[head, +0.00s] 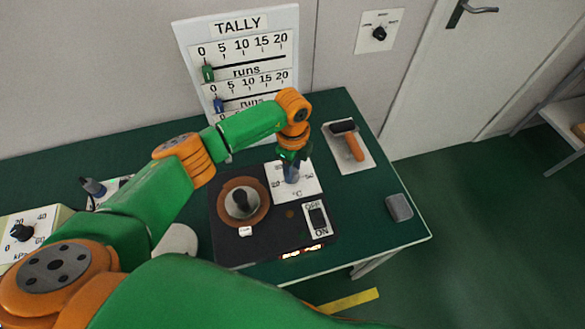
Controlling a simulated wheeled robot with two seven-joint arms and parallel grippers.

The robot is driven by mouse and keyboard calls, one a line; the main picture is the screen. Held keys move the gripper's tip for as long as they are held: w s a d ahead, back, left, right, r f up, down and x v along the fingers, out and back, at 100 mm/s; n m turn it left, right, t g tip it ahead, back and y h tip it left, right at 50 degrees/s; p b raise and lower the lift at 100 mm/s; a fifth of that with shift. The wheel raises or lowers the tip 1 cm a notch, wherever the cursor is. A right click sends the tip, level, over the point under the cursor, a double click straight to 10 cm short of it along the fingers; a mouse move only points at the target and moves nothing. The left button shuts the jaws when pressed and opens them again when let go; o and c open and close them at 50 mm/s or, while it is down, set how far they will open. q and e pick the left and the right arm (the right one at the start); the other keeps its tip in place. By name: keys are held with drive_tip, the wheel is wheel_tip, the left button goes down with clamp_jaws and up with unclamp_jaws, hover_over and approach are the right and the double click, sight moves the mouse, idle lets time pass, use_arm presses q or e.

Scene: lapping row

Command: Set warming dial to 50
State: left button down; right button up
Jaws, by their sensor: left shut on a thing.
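The warming dial's white plate (312,185), marked °C, is set in the back right of a dark hotplate unit (230,255) on the green bench. My left gripper (291,174) reaches down onto the middle of this plate and is shut on the dial knob. The gripper hides the knob and its pointer, so the setting cannot be read. Some scale figures show at the plate's edges, too small to read surely. My right gripper is not in view.
Beside the dial are a round brown plate with a bowl (262,205) and an OFF/ON switch (317,218). A roller (347,140) lies on a pale tray to the right, with a grey block (399,207) nearer the bench edge. A tally board (240,60) stands behind. Another dial (22,232) is at far left.

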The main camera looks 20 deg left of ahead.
use_arm(q)
drive_tip(key=m+b, duration=0.1)
drive_tip(key=m, duration=0.3)
drive_tip(key=shift+m+b, duration=0.3)
drive_tip(key=m+b, duration=0.1)
drive_tip(key=m, duration=0.2)
drive_tip(key=shift+f+m+b, duration=0.1)
drive_tip(key=shift+m+b, duration=0.25)
drive_tip(key=shift+m, duration=0.05)
drive_tip(key=m+b, duration=0.2)
drive_tip(key=m, duration=0.2)
drive_tip(key=shift+a, duration=0.1)
drive_tip(key=m+b, duration=0.3)
drive_tip(key=m, duration=0.2)
drive_tip(key=m+b, duration=0.2)
drive_tip(key=m, duration=0.2)
drive_tip(key=shift+m, duration=0.3)
drive_tip(key=m+b, duration=0.1)
drive_tip(key=m, duration=0.2)
drive_tip(key=shift+m+b, duration=0.3)
drive_tip(key=m+b, duration=0.1)
drive_tip(key=m, duration=0.6)
drive_tip(key=shift+m+b, duration=0.3)
drive_tip(key=shift+r, duration=0.2)
